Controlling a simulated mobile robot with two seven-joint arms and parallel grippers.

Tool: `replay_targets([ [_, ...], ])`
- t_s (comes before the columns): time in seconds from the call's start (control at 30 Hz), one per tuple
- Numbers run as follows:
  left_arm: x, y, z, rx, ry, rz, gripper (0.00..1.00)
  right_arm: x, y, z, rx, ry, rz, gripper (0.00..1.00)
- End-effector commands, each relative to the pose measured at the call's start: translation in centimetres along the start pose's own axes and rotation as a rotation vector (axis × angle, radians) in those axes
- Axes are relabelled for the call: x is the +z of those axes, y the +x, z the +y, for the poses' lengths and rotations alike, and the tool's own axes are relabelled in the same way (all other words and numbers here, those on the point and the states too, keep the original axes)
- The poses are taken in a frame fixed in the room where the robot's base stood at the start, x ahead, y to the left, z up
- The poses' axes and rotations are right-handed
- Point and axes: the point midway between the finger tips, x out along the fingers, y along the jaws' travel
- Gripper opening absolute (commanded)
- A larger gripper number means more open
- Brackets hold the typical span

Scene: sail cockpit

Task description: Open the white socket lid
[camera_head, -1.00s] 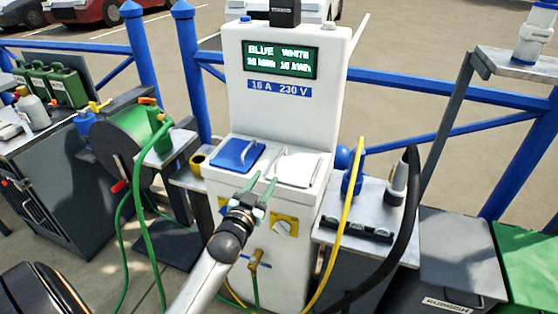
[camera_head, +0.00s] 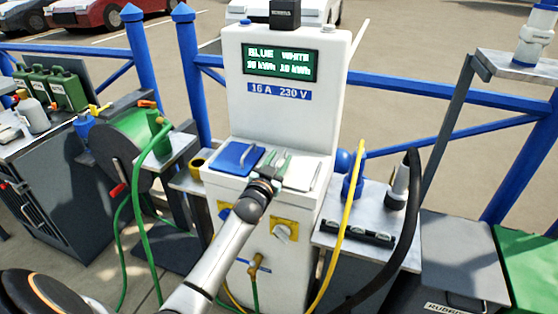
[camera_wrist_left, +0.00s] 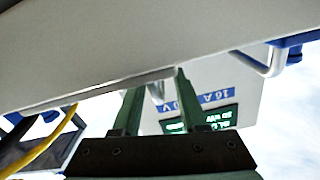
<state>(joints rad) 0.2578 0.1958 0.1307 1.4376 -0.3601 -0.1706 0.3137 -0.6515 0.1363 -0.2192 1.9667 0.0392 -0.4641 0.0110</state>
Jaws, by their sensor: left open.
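The white socket lid (camera_head: 307,173) lies on the right of the white pedestal's ledge, beside the blue lid (camera_head: 238,157). It looks closed, though my gripper covers its left part. My left gripper (camera_head: 275,163) is open at the left part of the white lid, its green fingers pointing toward the pedestal's upright panel. In the left wrist view its fingertips (camera_wrist_left: 157,85) reach the edge of a large pale surface, with a thin metal bar partly visible between them. Contact cannot be told. My right gripper is not in view.
The pedestal's display (camera_head: 280,62) rises behind the lids. A yellow hose (camera_head: 343,225) and a thick black cable (camera_head: 408,235) hang at the right. A green hose reel (camera_head: 130,140) stands at the left. A blue railing (camera_head: 450,93) runs behind.

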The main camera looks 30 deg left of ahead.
Motion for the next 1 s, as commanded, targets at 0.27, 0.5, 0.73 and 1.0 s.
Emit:
replay_targets([
  [0.27,0.03,-0.03,0.00,0.000,0.000,-0.001,0.23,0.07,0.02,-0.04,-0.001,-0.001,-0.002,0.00],
  [0.5,0.04,-0.04,-0.02,0.000,0.000,-0.001,0.00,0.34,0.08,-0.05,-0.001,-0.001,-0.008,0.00],
  [0.73,0.05,-0.05,-0.05,-0.001,0.001,-0.001,0.00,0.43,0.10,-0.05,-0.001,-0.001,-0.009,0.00],
  [1.0,0.06,-0.05,-0.08,-0.001,0.001,-0.001,0.00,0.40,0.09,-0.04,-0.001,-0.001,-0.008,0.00],
])
